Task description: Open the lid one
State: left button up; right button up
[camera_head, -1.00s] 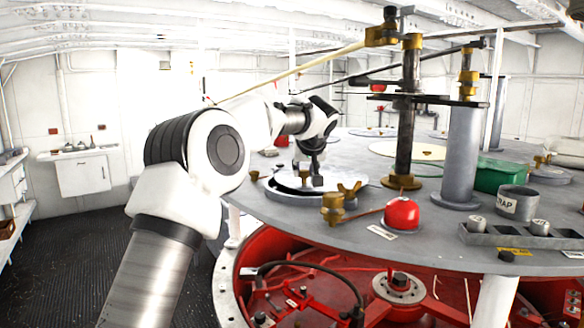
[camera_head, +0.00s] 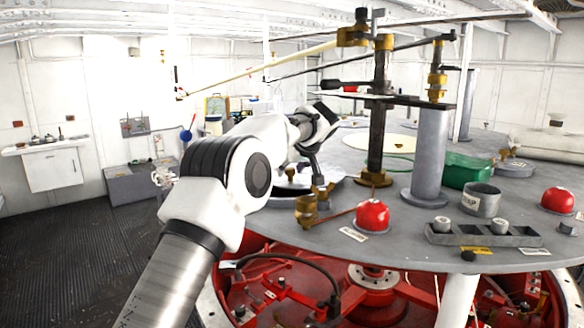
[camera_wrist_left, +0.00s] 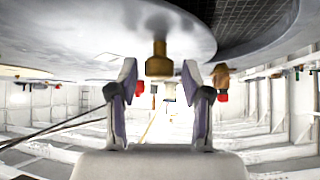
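A round pale lid (camera_head: 285,196) lies at the near left of the grey round table, partly hidden by my left arm. A brass fitting (camera_head: 321,192) stands at its right edge. My left gripper (camera_head: 312,175) is above the lid's right part, beside that fitting. In the wrist view, the left gripper (camera_wrist_left: 160,76) has its fingers apart, with a brass knob (camera_wrist_left: 158,60) showing between the tips. The knob seems clear of both fingers. A broad pale disc (camera_wrist_left: 110,28) fills the top there; I cannot tell whether it is the lid. My right gripper is out of view.
A brass valve (camera_head: 306,210) and a red dome (camera_head: 372,215) stand just in front of the lid. A dark upright post (camera_head: 378,130) with long rods rises behind to the right. A grey weight holder (camera_head: 470,235) and a green box (camera_head: 467,170) are farther right.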

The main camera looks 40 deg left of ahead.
pick_arm(q)
jog(key=shift+w+a, duration=0.1)
jog(key=shift+a, duration=0.05)
jog(key=v, duration=1.2)
